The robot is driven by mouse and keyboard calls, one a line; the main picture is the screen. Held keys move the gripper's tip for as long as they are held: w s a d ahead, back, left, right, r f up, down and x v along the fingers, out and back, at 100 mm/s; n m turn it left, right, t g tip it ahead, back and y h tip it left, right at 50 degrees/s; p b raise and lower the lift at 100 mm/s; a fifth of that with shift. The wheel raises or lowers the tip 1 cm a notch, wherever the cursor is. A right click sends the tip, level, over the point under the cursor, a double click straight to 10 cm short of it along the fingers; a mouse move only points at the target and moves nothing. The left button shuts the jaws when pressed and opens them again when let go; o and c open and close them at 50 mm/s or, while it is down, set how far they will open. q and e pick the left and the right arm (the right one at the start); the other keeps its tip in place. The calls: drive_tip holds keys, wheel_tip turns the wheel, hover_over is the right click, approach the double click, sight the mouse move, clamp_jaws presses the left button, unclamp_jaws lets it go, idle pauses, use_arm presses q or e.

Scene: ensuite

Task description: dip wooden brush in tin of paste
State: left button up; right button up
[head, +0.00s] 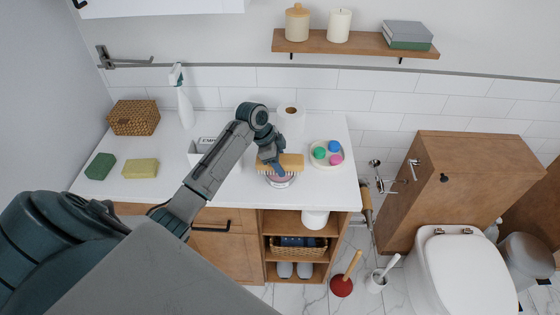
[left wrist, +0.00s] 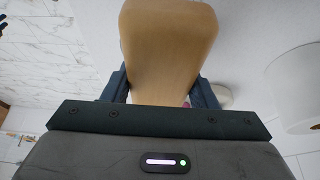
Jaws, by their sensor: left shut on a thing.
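The wooden brush (head: 291,162) is held level over the counter, its pale bristles pointing down. My left gripper (head: 272,166) is shut on it, and in the left wrist view the brush's wooden back (left wrist: 168,45) fills the space between the dark fingers (left wrist: 160,88). The tin of paste (head: 280,180) stands on the counter near the front edge, directly below the brush in the head view. The brush and gripper cover part of the tin, and I cannot tell whether the bristles touch the paste. My right gripper is not in view.
A toilet roll (head: 290,111) stands behind. A white box (head: 203,150) is left of the gripper. Sponges (head: 141,168), a spray bottle (head: 184,105) and a wicker basket (head: 134,118) are farther left.

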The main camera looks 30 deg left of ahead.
sight(286, 159)
use_arm(q)
drive_tip(key=shift+w, duration=0.15)
drive_tip(key=shift+f, duration=0.5)
idle(0.6)
drive_tip(key=shift+f, duration=0.1)
idle(1.5)
wheel_tip(286, 159, up, 5)
drive_tip(key=p, duration=0.5)
drive_tip(key=shift+r, duration=1.05)
